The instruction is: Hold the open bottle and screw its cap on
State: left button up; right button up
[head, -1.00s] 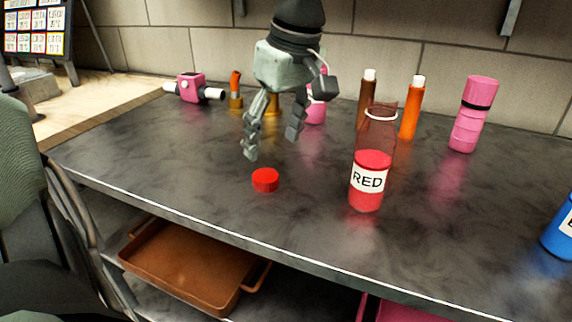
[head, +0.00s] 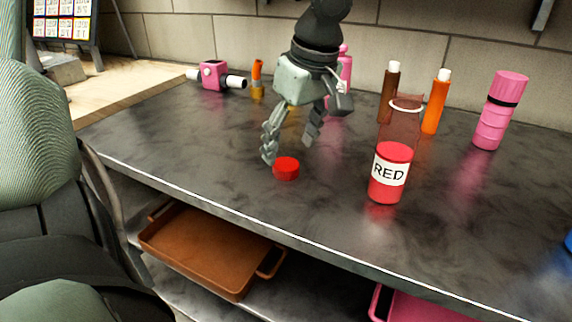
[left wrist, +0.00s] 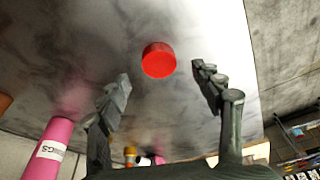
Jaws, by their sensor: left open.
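The open bottle (head: 389,170) is clear, labelled RED, and holds red content. It stands upright on the dark counter with no cap on its neck. The red cap (head: 286,168) lies on the counter left of the bottle. My left gripper (head: 289,149) is open and empty, pointing down just behind and above the cap. In the left wrist view the cap (left wrist: 158,60) shows just beyond the spread fingertips (left wrist: 160,78), roughly midway between their lines. Whether a finger touches the cap I cannot tell. My right gripper is not in view.
Brown (head: 390,85) and orange (head: 436,102) tubes and a pink bottle (head: 500,110) stand behind the open bottle. A pink device (head: 213,74) sits at the back left. An orange tray (head: 205,250) is on the shelf below. The front counter is clear.

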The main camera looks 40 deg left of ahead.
aim_at(286, 163)
pick_arm(q)
jog(key=x, duration=0.4)
jog(key=shift+c, duration=0.3)
jog(key=c, duration=0.8)
